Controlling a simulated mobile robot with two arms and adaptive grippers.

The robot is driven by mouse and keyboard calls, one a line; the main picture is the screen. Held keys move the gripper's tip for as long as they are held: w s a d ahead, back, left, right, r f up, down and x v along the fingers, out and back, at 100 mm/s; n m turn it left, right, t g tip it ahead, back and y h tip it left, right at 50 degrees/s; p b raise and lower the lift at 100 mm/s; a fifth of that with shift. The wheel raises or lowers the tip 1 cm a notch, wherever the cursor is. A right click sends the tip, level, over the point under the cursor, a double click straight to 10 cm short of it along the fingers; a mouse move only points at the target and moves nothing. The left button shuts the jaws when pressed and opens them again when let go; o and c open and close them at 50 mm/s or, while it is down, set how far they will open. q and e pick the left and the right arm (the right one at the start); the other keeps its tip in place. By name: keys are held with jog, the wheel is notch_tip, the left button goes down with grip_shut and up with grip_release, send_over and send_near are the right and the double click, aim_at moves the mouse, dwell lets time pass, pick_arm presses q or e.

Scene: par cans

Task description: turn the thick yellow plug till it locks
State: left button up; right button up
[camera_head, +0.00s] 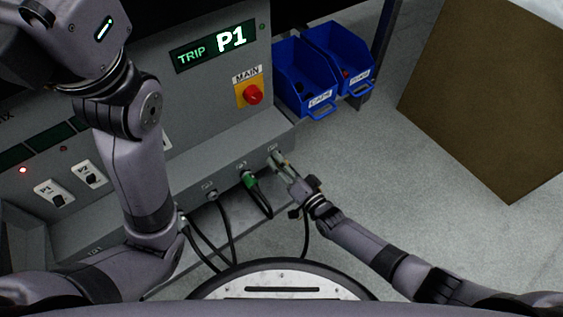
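My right gripper (281,162) reaches from the lower right to the rightmost socket on the sloping ledge of the grey cabinet. Its fingers close around a small plug there, of which only a dull yellowish bit (286,163) shows between them. The fingers hide the rest of the plug and most of the socket, so I cannot tell how far it is turned. A black cable (306,232) hangs down below this gripper. My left arm rises on the left, and its gripper is outside the picture.
A green plug (249,181) with a black cable sits in the socket to the left. Further left are more cables. Above are a red MAIN knob (252,95) and a display (213,47) reading TRIP P1. Blue bins (305,78) stand behind; a brown panel (490,95) is at right.

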jog(key=shift+o, duration=1.3)
jog(key=shift+f, duration=0.1)
jog(key=shift+s+d, duration=0.15)
jog(key=v, duration=1.1)
jog(key=shift+s+d, duration=0.2)
jog(key=shift+s, duration=0.1)
jog(key=shift+s, duration=0.1)
